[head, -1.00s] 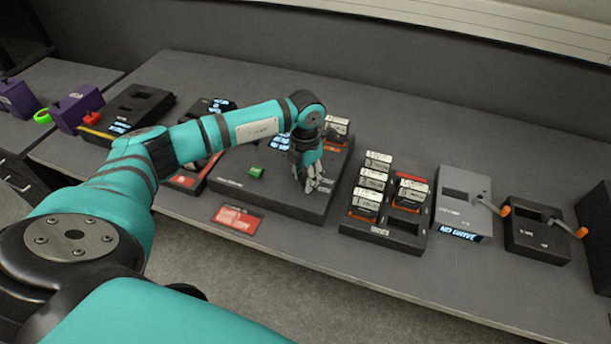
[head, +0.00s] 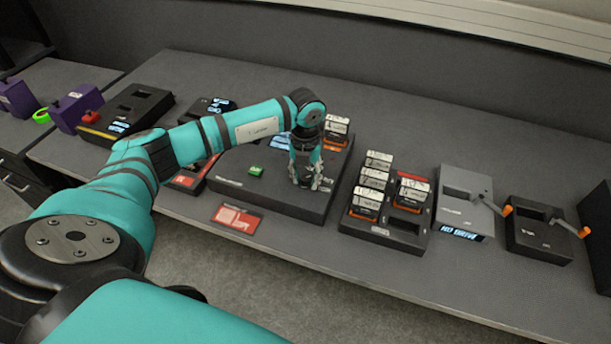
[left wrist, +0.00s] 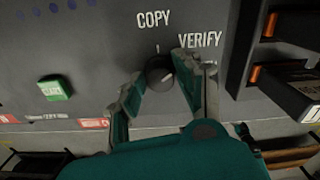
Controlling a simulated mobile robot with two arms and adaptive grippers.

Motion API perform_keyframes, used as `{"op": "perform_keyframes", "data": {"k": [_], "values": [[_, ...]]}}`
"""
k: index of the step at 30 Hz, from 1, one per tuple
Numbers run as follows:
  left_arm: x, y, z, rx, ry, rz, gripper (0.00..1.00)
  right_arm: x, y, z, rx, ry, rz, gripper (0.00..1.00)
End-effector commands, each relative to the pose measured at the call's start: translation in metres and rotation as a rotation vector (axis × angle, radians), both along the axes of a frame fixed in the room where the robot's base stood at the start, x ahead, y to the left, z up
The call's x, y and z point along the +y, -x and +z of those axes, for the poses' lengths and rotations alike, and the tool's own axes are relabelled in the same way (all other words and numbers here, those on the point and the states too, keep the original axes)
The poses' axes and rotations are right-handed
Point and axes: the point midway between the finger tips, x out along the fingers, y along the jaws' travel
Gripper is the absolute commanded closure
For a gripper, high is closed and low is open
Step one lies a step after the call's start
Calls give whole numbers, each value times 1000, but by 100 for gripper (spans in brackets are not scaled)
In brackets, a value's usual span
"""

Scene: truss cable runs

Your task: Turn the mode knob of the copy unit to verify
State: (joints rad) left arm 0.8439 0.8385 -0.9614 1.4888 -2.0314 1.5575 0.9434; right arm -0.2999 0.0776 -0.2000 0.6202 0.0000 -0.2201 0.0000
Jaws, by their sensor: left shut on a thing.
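The copy unit (head: 283,204) is a wide dark box on the bench in the head view. Its round dark mode knob (left wrist: 159,71) shows in the left wrist view, below the white COPY label (left wrist: 154,19) and left of the VERIFY label (left wrist: 200,40). My left gripper (head: 312,185) reaches down over the unit's right part. In the left wrist view its two fingers (left wrist: 160,82) are shut on the knob, one on each side. The way the knob's mark points is too small to tell surely. The gripper hides the knob in the head view. My right gripper is not in view.
A green button (left wrist: 54,88) lies left of the knob on the unit. A rack (head: 385,236) with several drives stands close on the right, then a grey unit (head: 465,215) with an orange-tipped lever. A red card (head: 238,217) lies in front.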

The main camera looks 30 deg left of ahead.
Motion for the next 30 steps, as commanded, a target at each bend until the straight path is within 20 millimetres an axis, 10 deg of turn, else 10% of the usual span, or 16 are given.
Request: {"op": "perform_keyframes", "data": {"k": [27, 28, 30], "values": [[0, -1, 1, -4, 1, 193, 99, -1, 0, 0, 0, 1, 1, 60], [0, -1, 1, -4, 1, 193, 64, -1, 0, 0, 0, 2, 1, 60], [0, -1, 1, -4, 0, 193, 55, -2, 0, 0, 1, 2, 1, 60]]}}
